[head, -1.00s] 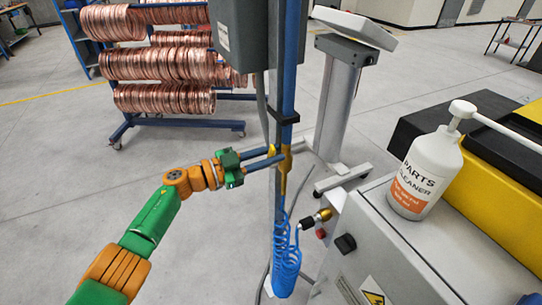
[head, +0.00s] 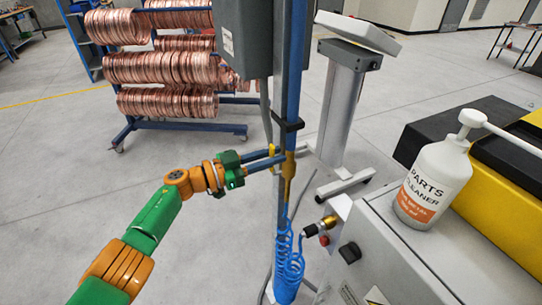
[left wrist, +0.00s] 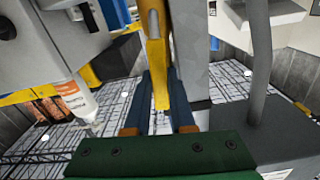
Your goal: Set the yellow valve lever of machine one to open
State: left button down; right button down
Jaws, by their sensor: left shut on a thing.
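The yellow valve lever (head: 271,153) stands roughly upright at the blue vertical pipe in the head view. A brass-yellow valve section (head: 289,178) sits on that pipe just beside it. My left gripper (head: 277,160) reaches in from the left, its two blue fingers at the lever. In the left wrist view the yellow lever (left wrist: 160,80) runs down between the fingers, and the left gripper (left wrist: 165,95) is shut on it. The fingers partly hide the lever in the head view. My right gripper is not in view.
A grey box (head: 244,38) hangs beside the blue pipe (head: 293,80). A coiled blue hose (head: 289,262) hangs below the valve. A grey machine cabinet (head: 400,260) with a parts cleaner bottle (head: 430,190) stands right. A copper coil rack (head: 160,70) is behind. Floor at left is clear.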

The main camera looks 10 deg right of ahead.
pick_arm(q)
jog(key=c, duration=0.8)
grip_release()
jog(key=shift+d, duration=0.1)
jog(key=shift+o, duration=0.2)
jog(key=v, duration=0.1)
jog(key=p+v, duration=0.1)
jog(key=p, duration=0.1)
jog(key=shift+a+r, duration=0.25)
jog(key=shift+a, duration=0.15)
jog(key=v, duration=0.4)
jog(key=shift+s+a+f, duration=0.15)
jog(key=shift+f, duration=0.05)
